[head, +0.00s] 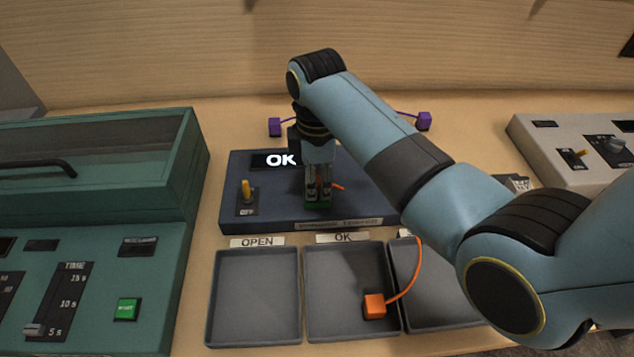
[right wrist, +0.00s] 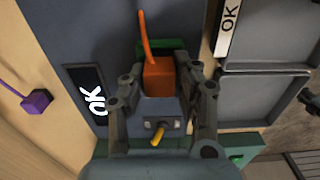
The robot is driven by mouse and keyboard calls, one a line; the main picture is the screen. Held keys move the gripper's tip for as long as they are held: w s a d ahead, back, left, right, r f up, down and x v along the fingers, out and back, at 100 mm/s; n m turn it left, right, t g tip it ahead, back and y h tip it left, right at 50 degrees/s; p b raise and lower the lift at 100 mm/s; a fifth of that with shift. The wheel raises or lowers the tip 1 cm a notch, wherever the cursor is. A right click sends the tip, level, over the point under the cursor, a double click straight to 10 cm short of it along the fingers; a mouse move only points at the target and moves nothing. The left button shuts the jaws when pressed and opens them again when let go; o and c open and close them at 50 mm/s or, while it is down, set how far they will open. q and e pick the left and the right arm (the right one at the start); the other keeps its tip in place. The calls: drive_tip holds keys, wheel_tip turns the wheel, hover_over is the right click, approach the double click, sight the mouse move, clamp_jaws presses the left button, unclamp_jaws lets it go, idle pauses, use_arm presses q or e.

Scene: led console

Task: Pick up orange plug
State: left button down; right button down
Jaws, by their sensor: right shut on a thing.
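An orange plug (right wrist: 158,77) with an orange cable sits between the fingers of my right gripper (head: 318,190) in the right wrist view. The right gripper is shut on it, pointing down over a green socket (head: 318,206) on the dark blue console (head: 270,205). Whether the plug is seated in the socket or just above it, I cannot tell. In the head view the fingers hide this plug, and a bit of orange cable shows beside them. Another orange plug (head: 375,306) lies in the OK tray (head: 335,262), its cable running up behind my right arm. My left gripper is not in view.
The console display (head: 278,160) reads OK; its yellow switch (head: 246,190) is at the left. Purple plugs (head: 274,127) (head: 423,121) lie behind the console. The OPEN tray (head: 255,290) is empty. A teal machine (head: 130,240) stands left, a pale panel (head: 560,155) right.

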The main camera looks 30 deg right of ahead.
drive_tip(key=r, duration=0.2)
drive_tip(key=s+r, duration=0.1)
drive_tip(key=r, duration=0.1)
drive_tip(key=shift+s+d+b, duration=0.1)
drive_tip(key=shift+b, duration=0.25)
drive_tip(key=s+d+r, duration=0.2)
drive_tip(key=s+r, duration=0.2)
drive_tip(key=s, duration=0.6)
drive_tip(key=shift+s, duration=0.15)
